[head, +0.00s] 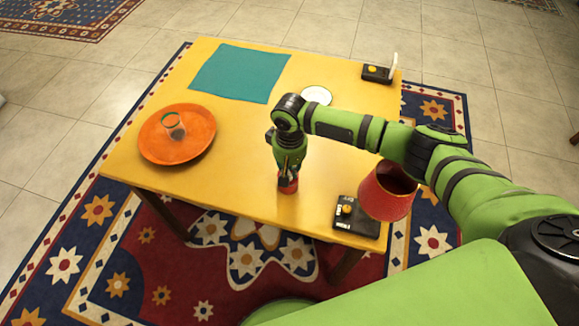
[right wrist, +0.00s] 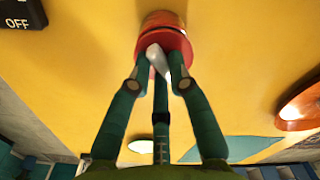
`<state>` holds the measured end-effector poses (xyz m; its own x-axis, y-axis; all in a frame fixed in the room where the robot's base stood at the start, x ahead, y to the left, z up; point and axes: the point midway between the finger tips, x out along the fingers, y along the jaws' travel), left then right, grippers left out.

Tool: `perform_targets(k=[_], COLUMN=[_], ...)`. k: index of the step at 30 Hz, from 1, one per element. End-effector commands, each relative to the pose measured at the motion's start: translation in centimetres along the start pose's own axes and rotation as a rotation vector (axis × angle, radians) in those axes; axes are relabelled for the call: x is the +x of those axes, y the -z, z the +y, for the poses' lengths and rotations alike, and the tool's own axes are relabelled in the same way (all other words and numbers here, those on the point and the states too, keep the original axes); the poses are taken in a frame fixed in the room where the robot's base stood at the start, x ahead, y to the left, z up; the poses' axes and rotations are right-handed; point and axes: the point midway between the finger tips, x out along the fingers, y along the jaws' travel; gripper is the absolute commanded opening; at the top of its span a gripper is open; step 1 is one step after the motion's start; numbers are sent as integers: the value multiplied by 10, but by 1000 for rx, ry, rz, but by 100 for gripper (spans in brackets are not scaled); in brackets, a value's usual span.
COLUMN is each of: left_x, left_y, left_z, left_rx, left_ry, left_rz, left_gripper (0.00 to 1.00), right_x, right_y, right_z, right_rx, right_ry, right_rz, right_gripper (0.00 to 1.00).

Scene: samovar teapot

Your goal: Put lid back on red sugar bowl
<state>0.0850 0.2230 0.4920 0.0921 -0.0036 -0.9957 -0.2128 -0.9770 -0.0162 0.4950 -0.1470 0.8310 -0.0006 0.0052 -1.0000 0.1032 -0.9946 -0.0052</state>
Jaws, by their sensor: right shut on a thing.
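The small red sugar bowl (head: 288,185) stands near the front edge of the yellow table, directly under my right gripper (head: 288,171). In the right wrist view the bowl's orange-red body (right wrist: 160,17) shows at the top. A red round lid (right wrist: 172,40) lines up with it, at or just over its mouth; I cannot tell if they touch all round. My right gripper (right wrist: 159,72) is shut on the lid's pale knob (right wrist: 157,55). In the head view the fingers hide most of the lid. My left gripper is not in view.
The yellow table (head: 240,190) also holds an orange tray (head: 152,149) with a glass (head: 173,124), a teal cloth (head: 240,72) and a white disc (head: 316,95). A red lampshade (head: 386,195) and black switch box (head: 347,211) stand right of the bowl. Another black box (head: 377,74) is at the back.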

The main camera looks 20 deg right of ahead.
Motion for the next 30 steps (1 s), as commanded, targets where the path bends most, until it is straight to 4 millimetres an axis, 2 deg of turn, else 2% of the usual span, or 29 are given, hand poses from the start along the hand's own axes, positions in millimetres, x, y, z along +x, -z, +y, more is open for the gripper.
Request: perform_targets(k=[30], left_x=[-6], left_y=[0], left_z=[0], left_rx=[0], left_ry=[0], left_rz=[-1], left_gripper=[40], right_x=[3], right_y=[0], right_z=[0], right_rx=[-1], right_ry=[0], right_rz=[0], right_gripper=[0])
